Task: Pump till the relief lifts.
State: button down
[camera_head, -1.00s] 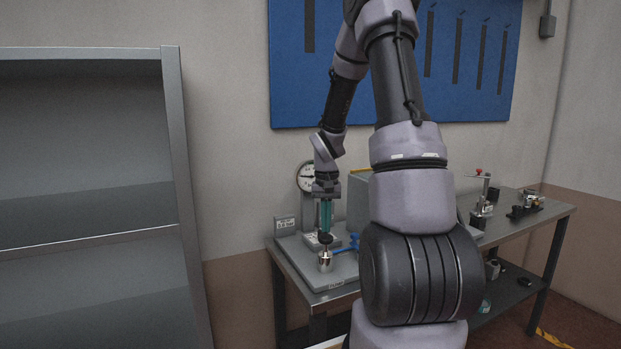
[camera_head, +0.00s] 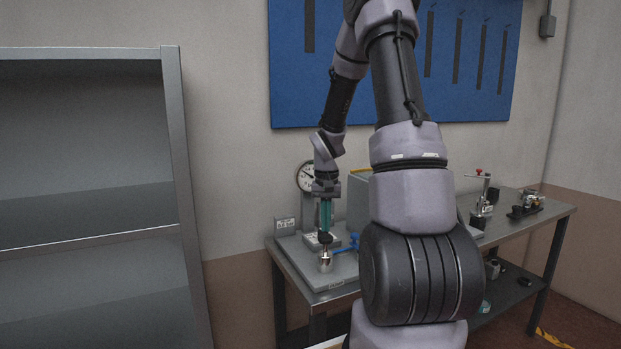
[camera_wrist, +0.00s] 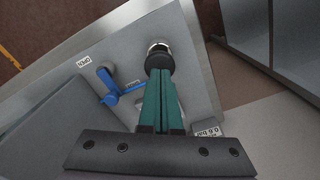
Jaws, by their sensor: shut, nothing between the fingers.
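The pump (camera_head: 325,262) is a small shiny metal cylinder with a black knob (camera_head: 325,237) on top, at the front of a grey base plate (camera_head: 345,272). My gripper (camera_head: 325,229) points down with its teal fingers shut and empty. Its tips are at the top of the knob and seem to touch it. In the wrist view the fingertips (camera_wrist: 160,78) overlap the black knob (camera_wrist: 159,60). A round white gauge (camera_head: 305,176) stands behind, partly hidden by my wrist; its needle points to the upper left. A blue valve lever (camera_head: 350,245) is right of the pump.
A small label plate (camera_head: 285,224) stands at the plate's left; in the wrist view a sign reads about 0.6 bar (camera_wrist: 208,131). Metal fittings (camera_head: 483,205) stand on the bench's right. A grey shelf (camera_head: 175,150) is at left. My arm hides the bench's middle.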

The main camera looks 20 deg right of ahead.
aim_at(326, 237)
dwell(0.5)
dwell(1.2)
dwell(0.4)
jog(key=shift+f, duration=2.2)
jog(key=shift+r, duration=2.2)
jog(key=shift+f, duration=0.1)
